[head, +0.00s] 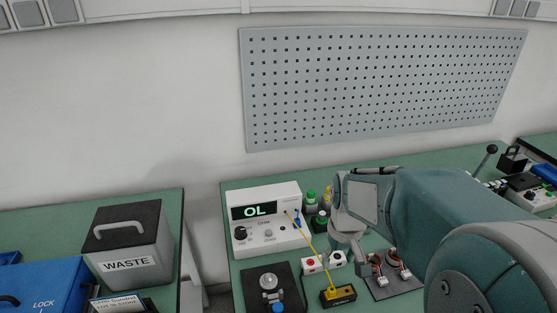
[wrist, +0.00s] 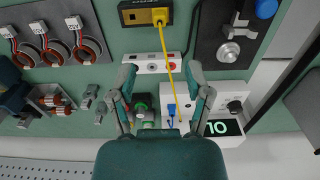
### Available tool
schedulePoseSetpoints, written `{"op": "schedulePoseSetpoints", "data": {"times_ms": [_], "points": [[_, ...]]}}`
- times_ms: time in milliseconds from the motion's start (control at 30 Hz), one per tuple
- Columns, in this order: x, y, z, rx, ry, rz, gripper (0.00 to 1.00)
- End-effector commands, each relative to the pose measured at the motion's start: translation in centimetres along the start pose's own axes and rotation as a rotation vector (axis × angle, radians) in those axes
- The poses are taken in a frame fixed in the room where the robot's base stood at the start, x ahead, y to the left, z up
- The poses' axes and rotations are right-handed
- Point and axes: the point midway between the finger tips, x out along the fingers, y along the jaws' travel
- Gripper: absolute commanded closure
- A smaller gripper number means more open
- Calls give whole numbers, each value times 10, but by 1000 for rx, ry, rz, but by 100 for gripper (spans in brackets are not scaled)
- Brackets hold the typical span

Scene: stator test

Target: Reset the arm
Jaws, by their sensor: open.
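My arm reaches in from the right in the head view and its wrist hangs over the green bench. My gripper (head: 343,252) points down behind the small switch box, partly hidden by my own arm. In the wrist view my gripper (wrist: 162,76) has its two fingers spread wide, with nothing held between them. A white switch box (wrist: 152,64) with a red button lies below and between the fingers.
A white meter (head: 265,222) reads OL. A yellow lead (head: 309,240) runs from it to a black and yellow box (head: 338,296). Several copper-wound stators (wrist: 50,50) lie on a dark plate. Green-capped bottles (head: 310,200) stand close beside my wrist. A WASTE bin (head: 128,250) is left.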

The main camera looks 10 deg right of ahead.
Motion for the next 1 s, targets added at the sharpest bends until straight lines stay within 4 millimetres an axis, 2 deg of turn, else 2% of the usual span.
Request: {"op": "schedulePoseSetpoints", "data": {"times_ms": [133, 367, 700, 1000], "points": [[-9, -5, 4, -1, 26, 6, 36], [-41, -25, 21, -2, 136, 23, 36], [-79, -52, 55, 0, 305, 28, 36], [-100, -71, 87, 1, 446, 11, 36]]}}
